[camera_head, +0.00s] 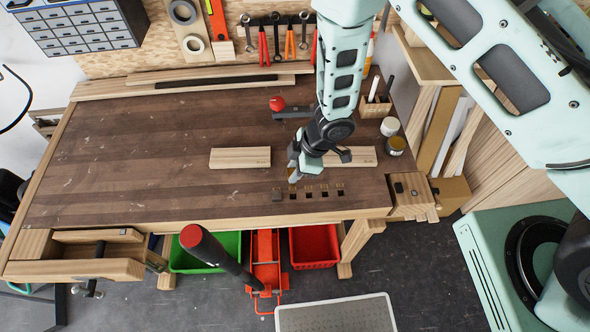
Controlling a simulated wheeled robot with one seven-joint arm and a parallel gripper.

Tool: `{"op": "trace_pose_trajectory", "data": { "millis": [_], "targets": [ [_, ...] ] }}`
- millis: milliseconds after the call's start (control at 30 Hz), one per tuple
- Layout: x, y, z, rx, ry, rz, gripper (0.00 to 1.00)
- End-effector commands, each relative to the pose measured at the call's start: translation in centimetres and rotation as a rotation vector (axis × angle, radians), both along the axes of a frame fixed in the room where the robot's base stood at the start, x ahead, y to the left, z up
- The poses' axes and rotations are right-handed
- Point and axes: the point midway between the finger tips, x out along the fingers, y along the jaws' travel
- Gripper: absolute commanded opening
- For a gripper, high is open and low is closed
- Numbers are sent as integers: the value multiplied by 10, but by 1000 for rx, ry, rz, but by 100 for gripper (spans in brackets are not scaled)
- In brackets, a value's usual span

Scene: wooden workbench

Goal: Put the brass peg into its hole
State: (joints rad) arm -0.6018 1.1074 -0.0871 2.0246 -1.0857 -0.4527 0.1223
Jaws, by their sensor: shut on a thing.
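My gripper (293,173) is at the end of my arm, pointing down close above the front right part of the workbench (130,150). It is shut on a small brass-coloured piece, the brass peg (292,180), which is mostly hidden by the fingers. Just below it in the picture is a row of several small square dark holes (323,194) near the bench's front edge. The peg is near the left part of this row. I cannot tell whether its lower end is above a hole or touching the bench.
A pale wooden board (240,158) lies left of my gripper; another (350,157) lies to the right, partly behind my arm. A vise with a red ball (277,103) and small jars (390,126) stand farther back. The bench's left half is clear.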

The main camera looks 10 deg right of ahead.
Motion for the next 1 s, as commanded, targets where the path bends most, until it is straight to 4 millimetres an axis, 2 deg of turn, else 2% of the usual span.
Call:
{"op": "trace_pose_trajectory", "data": {
  "millis": [33,200,500,1000],
  "targets": [
    [1,0,18,4,-2,-3,2],
    [1,0,40,4,-1,-3,2],
    [1,0,63,3,-1,-1,2],
    [0,0,92,3,0,0,2]
  ]
}}
